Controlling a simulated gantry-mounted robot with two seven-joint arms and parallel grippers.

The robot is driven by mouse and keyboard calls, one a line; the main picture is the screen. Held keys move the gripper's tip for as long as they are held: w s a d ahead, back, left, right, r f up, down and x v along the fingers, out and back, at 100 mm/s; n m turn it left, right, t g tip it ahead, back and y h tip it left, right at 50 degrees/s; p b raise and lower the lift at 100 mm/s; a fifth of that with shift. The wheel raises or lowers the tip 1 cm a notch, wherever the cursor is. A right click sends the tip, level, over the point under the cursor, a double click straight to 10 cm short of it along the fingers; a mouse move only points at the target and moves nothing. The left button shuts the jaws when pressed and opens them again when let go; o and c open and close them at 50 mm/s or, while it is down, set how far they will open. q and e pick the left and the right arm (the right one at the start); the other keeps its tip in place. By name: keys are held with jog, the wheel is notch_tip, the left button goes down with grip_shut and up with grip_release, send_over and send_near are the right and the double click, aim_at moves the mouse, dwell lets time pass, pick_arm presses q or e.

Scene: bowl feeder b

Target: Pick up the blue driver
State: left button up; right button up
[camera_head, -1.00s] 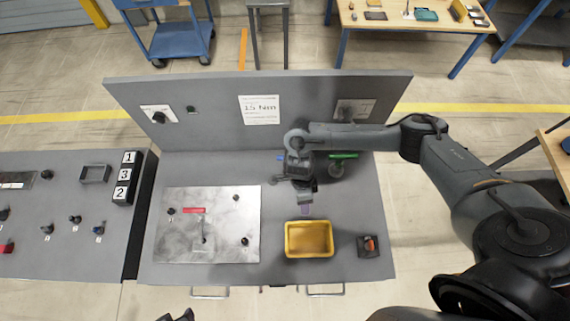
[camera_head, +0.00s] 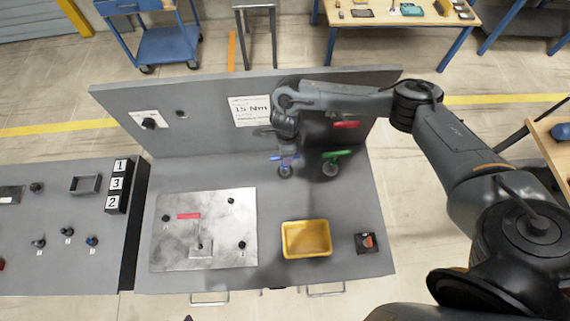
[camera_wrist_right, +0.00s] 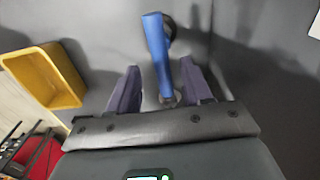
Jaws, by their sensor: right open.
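The blue driver (camera_head: 278,158) stands at the back of the bench, in front of the upright panel. In the right wrist view its blue handle (camera_wrist_right: 156,48) runs lengthwise between the fingertips, over a dark round base. My right gripper (camera_head: 287,148) is above and behind it in the head view, its fingers partly hidden. In the right wrist view this gripper (camera_wrist_right: 160,82) is open, one purple finger on each side of the driver; contact cannot be told. A dark tip at the bottom edge of the head view may be my left gripper (camera_head: 188,318).
A green driver (camera_head: 338,155) stands just right of the blue one, and a red driver (camera_head: 345,125) shows behind it. A yellow bin (camera_head: 306,252) sits in front. A metal plate (camera_head: 180,255) lies to the left. The grey back panel (camera_head: 205,130) rises close behind.

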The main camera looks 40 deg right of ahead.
notch_tip(320, 180, down, 4)
jog(key=shift+w+a+r+p, duration=0.15)
jog(key=shift+r+p, duration=0.05)
jog(key=shift+p, duration=0.6)
jog(key=shift+f, duration=0.75)
grip_shut()
